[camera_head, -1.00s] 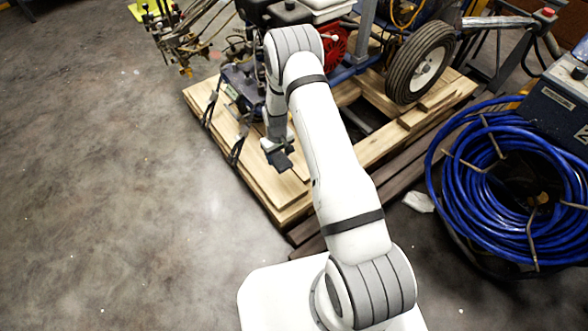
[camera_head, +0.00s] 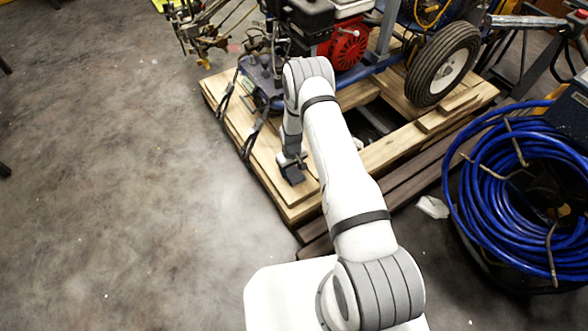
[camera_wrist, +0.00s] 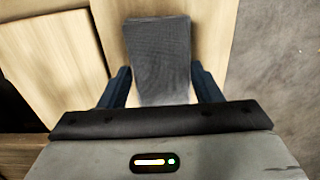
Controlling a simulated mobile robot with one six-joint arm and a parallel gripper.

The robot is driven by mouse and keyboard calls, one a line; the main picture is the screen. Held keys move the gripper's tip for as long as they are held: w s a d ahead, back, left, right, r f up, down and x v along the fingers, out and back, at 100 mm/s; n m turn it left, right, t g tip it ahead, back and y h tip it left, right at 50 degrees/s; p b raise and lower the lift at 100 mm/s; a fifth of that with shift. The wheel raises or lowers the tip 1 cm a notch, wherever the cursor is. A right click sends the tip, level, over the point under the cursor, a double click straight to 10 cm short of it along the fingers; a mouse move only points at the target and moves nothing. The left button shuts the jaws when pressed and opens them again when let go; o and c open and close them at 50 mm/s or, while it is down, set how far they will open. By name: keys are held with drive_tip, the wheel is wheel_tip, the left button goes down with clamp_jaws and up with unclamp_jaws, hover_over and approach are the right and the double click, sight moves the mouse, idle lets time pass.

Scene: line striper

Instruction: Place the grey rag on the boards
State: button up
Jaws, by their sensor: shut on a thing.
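The grey rag (camera_wrist: 158,55) is a flat, dark grey woven piece between the two dark fingers of my gripper (camera_wrist: 163,88) in the wrist view. My gripper is shut on it, and the rag reaches out beyond the fingertips. In the head view the rag (camera_head: 292,174) shows as a small dark patch under my gripper (camera_head: 291,163), over the near left part of the pale wooden boards (camera_head: 258,168). The boards also fill much of the wrist view (camera_wrist: 60,50). I cannot tell whether the rag touches them.
The striper machine, with a red engine (camera_head: 347,48) and a black tyre (camera_head: 442,65), stands on the boards behind my gripper. Black straps (camera_head: 250,146) hang at the left edge. A blue hose coil (camera_head: 480,200) lies to the right. Concrete floor on the left is clear.

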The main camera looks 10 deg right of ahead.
drive_tip(key=shift+f, duration=0.15)
drive_tip(key=o, duration=1)
drive_tip(key=shift+c, duration=0.2)
